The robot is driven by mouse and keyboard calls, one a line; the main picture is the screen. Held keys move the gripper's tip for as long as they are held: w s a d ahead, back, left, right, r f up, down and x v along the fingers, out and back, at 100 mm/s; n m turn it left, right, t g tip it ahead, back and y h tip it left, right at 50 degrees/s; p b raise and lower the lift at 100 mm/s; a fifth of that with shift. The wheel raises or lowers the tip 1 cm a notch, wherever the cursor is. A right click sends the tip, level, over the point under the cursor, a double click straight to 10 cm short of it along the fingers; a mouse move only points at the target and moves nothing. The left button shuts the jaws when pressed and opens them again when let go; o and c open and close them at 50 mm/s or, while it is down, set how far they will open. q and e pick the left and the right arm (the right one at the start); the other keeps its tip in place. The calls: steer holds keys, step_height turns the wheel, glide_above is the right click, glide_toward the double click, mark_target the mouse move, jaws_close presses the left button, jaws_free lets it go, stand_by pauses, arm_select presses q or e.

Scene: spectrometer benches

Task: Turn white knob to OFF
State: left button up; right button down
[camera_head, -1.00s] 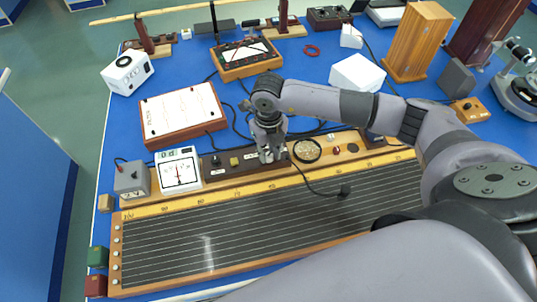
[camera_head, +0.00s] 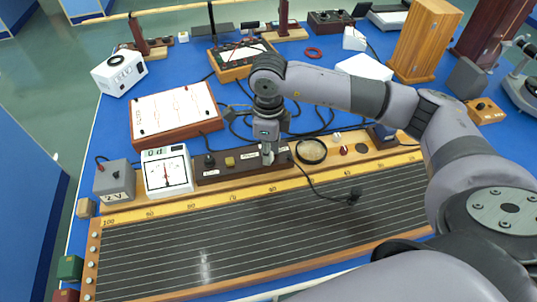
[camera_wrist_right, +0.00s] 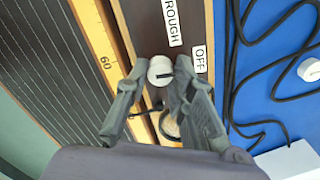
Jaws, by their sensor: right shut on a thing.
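The white knob (camera_wrist_right: 160,68) is round with a dark pointer line and sits on a brown strip, beside labels reading ROUGH (camera_wrist_right: 172,20) and OFF (camera_wrist_right: 201,58). My right gripper (camera_wrist_right: 157,76) is shut on the knob, one finger on each side. In the head view the right gripper (camera_head: 267,155) points down onto the brown strip (camera_head: 218,174), and its fingers mostly hide the knob. My left gripper is not in view.
A ruled wire board (camera_head: 250,235) lies in front of the strip. A white dial meter (camera_head: 168,172) and a grey 2 V box (camera_head: 115,180) stand at its left. A round dial (camera_head: 311,151) is just right of the gripper. Black cables run behind and across the board.

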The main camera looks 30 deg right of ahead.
steer(key=shift+w+n, duration=0.1)
steer(key=shift+n, duration=0.2)
steer(key=c, duration=1.4)
jaws_free()
steer(key=shift+o, duration=0.2)
step_height(320, 180, up, 12)
